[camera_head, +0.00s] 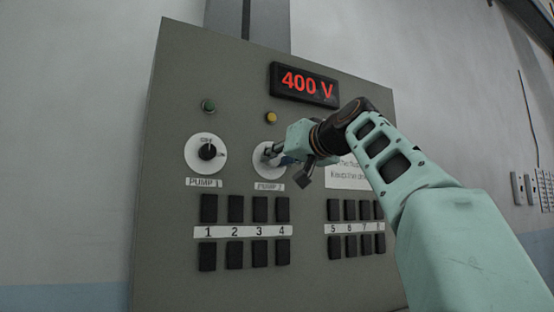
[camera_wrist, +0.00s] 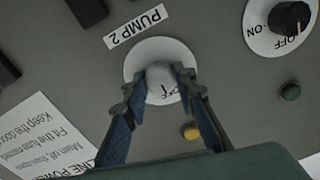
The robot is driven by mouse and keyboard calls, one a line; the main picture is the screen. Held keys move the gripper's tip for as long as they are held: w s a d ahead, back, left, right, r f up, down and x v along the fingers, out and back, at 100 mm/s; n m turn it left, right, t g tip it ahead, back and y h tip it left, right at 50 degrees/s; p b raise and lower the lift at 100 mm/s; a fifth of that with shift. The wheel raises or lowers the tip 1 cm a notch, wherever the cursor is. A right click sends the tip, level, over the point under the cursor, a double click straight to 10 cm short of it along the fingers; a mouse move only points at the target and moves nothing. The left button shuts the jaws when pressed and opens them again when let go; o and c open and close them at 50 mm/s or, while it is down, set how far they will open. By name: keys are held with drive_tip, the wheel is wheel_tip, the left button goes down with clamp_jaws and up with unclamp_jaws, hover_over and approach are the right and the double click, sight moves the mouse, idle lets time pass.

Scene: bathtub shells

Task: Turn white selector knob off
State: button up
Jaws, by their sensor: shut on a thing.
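The white selector knob (camera_wrist: 160,88) sits on a round white dial plate (camera_wrist: 137,60) beside the "PUMP 2" label (camera_wrist: 137,27) in the wrist view. My gripper (camera_wrist: 160,85) is shut on this knob, one finger on each side. Part of the word "OFF" shows on the plate between the fingers; the rest of the lettering and the knob's pointer are hidden. In the head view my gripper (camera_head: 270,156) reaches the PUMP 2 dial plate (camera_head: 264,168) from the right and covers much of it.
The black PUMP 1 knob (camera_head: 207,152) is to the left on its own white dial. A green light (camera_head: 208,106) and a yellow light (camera_head: 271,118) sit above the dials. A display (camera_head: 305,85) reads 400 V. Numbered black switches (camera_head: 235,208) fill the lower panel.

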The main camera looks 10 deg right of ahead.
drive_tip(key=o, duration=1.2)
drive_tip(key=shift+c, duration=0.2)
drive_tip(key=v, duration=0.7)
drive_tip(key=shift+s, duration=0.2)
